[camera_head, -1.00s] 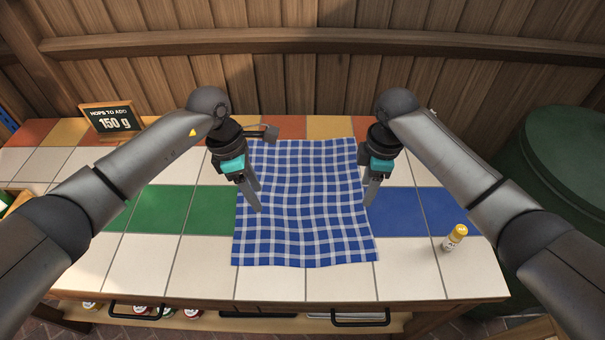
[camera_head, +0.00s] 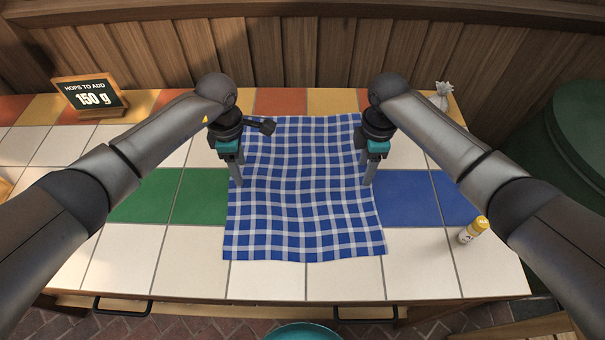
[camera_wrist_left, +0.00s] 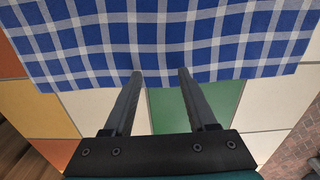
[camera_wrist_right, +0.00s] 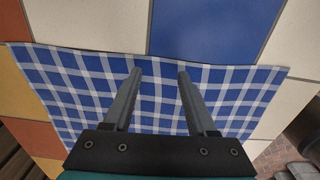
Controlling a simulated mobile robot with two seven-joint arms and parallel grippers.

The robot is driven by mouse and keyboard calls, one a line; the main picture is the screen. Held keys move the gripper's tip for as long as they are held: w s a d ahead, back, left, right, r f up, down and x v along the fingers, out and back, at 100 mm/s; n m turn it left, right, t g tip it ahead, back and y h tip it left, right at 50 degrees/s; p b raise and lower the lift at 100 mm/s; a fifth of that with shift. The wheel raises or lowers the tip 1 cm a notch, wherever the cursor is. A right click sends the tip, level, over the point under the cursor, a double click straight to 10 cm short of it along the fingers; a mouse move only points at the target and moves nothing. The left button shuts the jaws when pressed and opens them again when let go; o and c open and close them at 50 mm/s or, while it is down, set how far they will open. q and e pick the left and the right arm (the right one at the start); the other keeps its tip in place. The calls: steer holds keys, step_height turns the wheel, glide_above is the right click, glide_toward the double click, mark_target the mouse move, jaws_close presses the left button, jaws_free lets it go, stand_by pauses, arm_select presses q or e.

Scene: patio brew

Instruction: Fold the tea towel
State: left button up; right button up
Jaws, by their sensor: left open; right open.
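The blue and white checked tea towel (camera_head: 300,200) lies spread out and slightly wavy on the tiled counter. My left gripper (camera_head: 238,184) is open and empty at the towel's left edge. In the left wrist view its fingertips (camera_wrist_left: 160,72) reach just over the edge of the towel (camera_wrist_left: 165,35). My right gripper (camera_head: 368,182) is open at the towel's right edge. In the right wrist view its fingertips (camera_wrist_right: 160,72) lie over the towel (camera_wrist_right: 220,95), close to its edge. I cannot tell whether the fingertips touch the cloth.
A chalkboard sign (camera_head: 90,95) reading 150 g stands at the back left. A small grey sack (camera_head: 441,95) is at the back right.

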arm_select(q)
steer(key=shift+f, duration=0.3)
arm_select(e)
steer(key=shift+f, duration=0.35)
arm_select(q)
steer(key=shift+f, duration=0.15)
arm_select(e)
steer(key=shift+f, duration=0.1)
arm_select(q)
steer(key=shift+c, duration=0.5)
arm_select(e)
steer(key=shift+c, duration=0.5)
arm_select(q)
jaws_close()
arm_select(e)
jaws_close()
arm_select(q)
steer(key=shift+r, duration=0.2)
arm_select(e)
steer(key=shift+r, duration=0.2)
